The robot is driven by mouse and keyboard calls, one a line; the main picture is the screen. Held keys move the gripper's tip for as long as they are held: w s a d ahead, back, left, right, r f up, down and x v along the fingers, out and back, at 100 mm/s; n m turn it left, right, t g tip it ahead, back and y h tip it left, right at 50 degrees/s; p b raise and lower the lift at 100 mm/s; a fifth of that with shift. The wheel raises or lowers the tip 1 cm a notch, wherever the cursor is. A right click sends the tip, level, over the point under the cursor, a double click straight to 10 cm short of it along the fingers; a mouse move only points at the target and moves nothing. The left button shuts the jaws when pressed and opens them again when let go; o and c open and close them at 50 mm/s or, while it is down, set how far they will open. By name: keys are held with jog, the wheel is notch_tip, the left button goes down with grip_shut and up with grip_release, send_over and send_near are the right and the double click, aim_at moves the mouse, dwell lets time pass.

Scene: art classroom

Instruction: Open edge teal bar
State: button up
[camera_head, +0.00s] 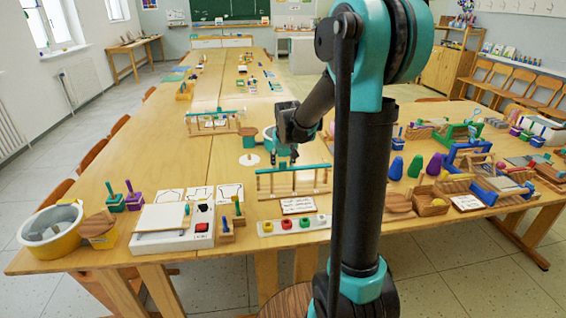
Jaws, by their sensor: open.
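A small wooden rack with a teal bar (307,167) along its top stands near the front edge of the table (245,205). Light wooden uprights and a wooden base are below the bar. My gripper (283,160) points down just above and behind the left part of this bar. It is open and holds nothing visible. I cannot tell whether its fingertips touch the bar. A second similar rack with a teal bar (212,113) stands farther back on the left. My arm hides the area right of the near rack.
A printed card (298,205) and a strip with coloured knobs (295,225) lie before the near rack. A white disc (249,160) lies left of my gripper. A white board box (160,220) and yellow bucket (52,232) stand front left. Several toys crowd the right.

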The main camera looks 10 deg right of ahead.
jog(key=shift+f, duration=0.1)
jog(key=shift+c, duration=0.4)
grip_shut()
jog(key=shift+w, duration=0.15)
jog(key=w, duration=0.6)
jog(key=shift+o, duration=0.4)
grip_release()
